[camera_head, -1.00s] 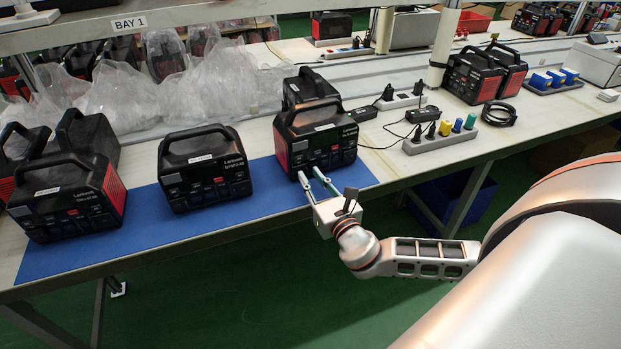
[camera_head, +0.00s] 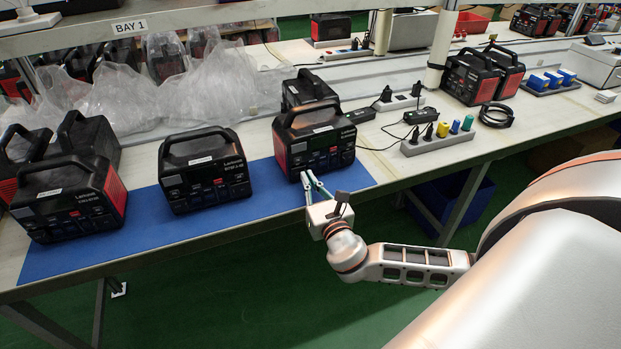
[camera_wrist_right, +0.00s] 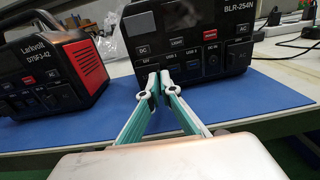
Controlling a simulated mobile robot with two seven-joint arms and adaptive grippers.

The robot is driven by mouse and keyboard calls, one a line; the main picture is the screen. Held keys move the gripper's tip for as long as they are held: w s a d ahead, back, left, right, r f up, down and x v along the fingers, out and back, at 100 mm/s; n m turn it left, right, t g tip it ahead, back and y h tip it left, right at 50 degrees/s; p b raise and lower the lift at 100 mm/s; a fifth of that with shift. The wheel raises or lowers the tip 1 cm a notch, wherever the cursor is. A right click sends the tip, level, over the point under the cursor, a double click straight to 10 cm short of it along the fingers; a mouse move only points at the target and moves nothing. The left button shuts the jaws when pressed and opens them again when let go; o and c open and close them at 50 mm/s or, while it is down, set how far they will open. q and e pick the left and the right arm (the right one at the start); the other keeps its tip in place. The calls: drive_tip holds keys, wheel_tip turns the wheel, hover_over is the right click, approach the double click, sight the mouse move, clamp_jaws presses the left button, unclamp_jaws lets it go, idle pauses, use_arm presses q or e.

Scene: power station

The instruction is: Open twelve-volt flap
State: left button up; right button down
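The power station (camera_head: 318,140) marked BLR-254N in the right wrist view (camera_wrist_right: 195,40) stands upright on the blue mat, its front facing me. The label that seems to read 12V (camera_wrist_right: 146,61) is at the left of its lower panel row. The twelve-volt flap is not clearly visible there, and the fingertips partly cover that spot. My right gripper (camera_head: 307,174) is in front of the panel's lower left, its fingertips (camera_wrist_right: 159,76) close together with a narrow gap. I cannot tell whether they touch the panel. My left gripper is not in view.
Another power station (camera_head: 204,175) stands to the left on the blue mat (camera_head: 150,222), with more (camera_head: 70,205) at far left. A socket strip (camera_head: 438,144) with plugs and cables lies to the right. Clear plastic wrap (camera_head: 180,85) lies behind. Mat between the two front stations is bare.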

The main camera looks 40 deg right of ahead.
sight(300, 198)
drive_tip(key=m+h+p, duration=0.1)
drive_tip(key=a+m+g+h, duration=0.1)
drive_tip(key=h, duration=0.1)
drive_tip(key=shift+s+r+p, duration=0.2)
drive_tip(key=shift+p, duration=0.15)
drive_tip(key=m+g+h, duration=0.1)
drive_tip(key=a+m+g+h, duration=0.1)
drive_tip(key=h, duration=0.1)
drive_tip(key=shift+s+f+p, duration=0.15)
drive_tip(key=shift+f+p, duration=0.05)
drive_tip(key=shift+p, duration=0.1)
drive_tip(key=m+g+h, duration=0.1)
drive_tip(key=a+m+g+h+b, duration=0.1)
drive_tip(key=m+g+h, duration=0.1)
drive_tip(key=shift+a+f+h, duration=0.15)
drive_tip(key=shift+a+h, duration=0.05)
drive_tip(key=shift+h, duration=0.1)
drive_tip(key=shift+a+m+g+h, duration=0.15)
drive_tip(key=shift+m+g+h, duration=0.35)
drive_tip(key=shift+m+g, duration=0.35)
drive_tip(key=shift+r, duration=0.2)
drive_tip(key=c, duration=2.3)
unclamp_jaws()
wheel_tip(300, 198, up, 10)
